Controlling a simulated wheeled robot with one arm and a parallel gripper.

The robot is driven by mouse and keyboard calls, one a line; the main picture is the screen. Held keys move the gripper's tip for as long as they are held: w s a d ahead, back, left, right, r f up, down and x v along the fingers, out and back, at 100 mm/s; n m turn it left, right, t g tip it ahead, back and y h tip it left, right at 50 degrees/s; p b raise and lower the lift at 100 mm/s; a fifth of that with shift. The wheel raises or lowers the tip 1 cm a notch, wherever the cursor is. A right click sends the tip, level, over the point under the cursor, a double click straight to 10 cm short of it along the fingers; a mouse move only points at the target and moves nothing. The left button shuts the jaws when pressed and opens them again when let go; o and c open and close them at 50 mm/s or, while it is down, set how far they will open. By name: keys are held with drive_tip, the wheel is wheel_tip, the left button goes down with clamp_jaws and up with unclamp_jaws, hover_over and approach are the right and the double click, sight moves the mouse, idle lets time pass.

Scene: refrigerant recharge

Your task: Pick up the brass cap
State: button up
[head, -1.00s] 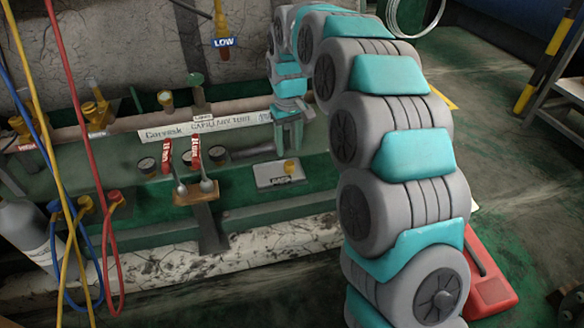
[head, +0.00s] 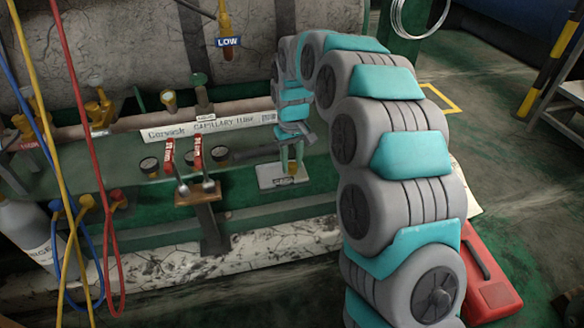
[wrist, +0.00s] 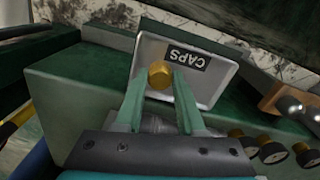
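The brass cap (wrist: 159,75) sits on the white tray labelled CAPS (wrist: 205,89). In the wrist view it lies between the two fingertips of my gripper (wrist: 160,84), close to both. The fingers are apart, and I cannot see them pressing on the cap. In the head view my gripper (head: 291,161) points down over the tray (head: 268,183), with the brass cap (head: 292,169) at its fingertips and partly hidden by them.
A wooden block with two metal-tipped red-handled valves (head: 196,196) stands left of the tray. Several gauges and brass fittings line the green bench (head: 240,215). Yellow, blue and red hoses (head: 75,105) hang at the left. A red case (head: 489,270) is on the floor.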

sight(292, 164)
clamp_jaws()
drive_tip(key=shift+r, duration=1.9)
drive_tip(key=shift+s+p, duration=0.3)
drive_tip(key=shift+s, duration=0.5)
drive_tip(key=s+r, duration=0.1)
drive_tip(key=s, duration=1.3)
drive_tip(key=shift+s+a+p, duration=0.25)
drive_tip(key=shift+p, duration=0.1)
